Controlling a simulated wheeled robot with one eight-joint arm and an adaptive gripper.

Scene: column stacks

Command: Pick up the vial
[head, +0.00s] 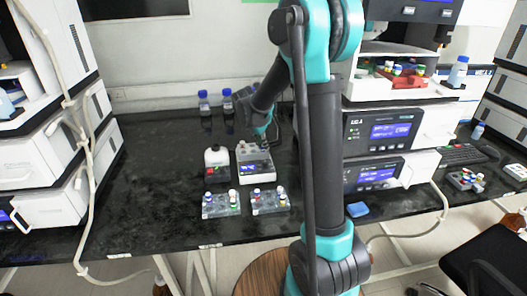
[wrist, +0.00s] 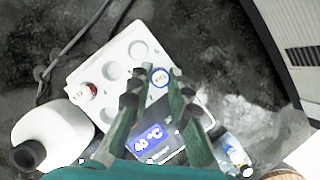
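A white heater block (head: 254,168) with round wells and a lit blue display stands on the black bench. In the wrist view, the same block (wrist: 112,62) holds a blue-ringed vial top (wrist: 160,77) in a well close to the display. A red-capped vial (wrist: 84,93) sits in another well to the left. My gripper (wrist: 158,73) is open above the block, its two green fingers on either side of the blue-ringed top. I cannot tell how far above it the fingertips are. In the head view, my gripper (head: 261,131) is small and partly blurred.
A white bottle with a dark cap (wrist: 52,135) stands left of the block. Clear racks (head: 220,205) and (head: 269,202) with several coloured-cap vials stand in front. Blue-capped bottles (head: 204,104) stand behind. Stacked instruments (head: 382,132) stand to the right. The bench's left side is clear.

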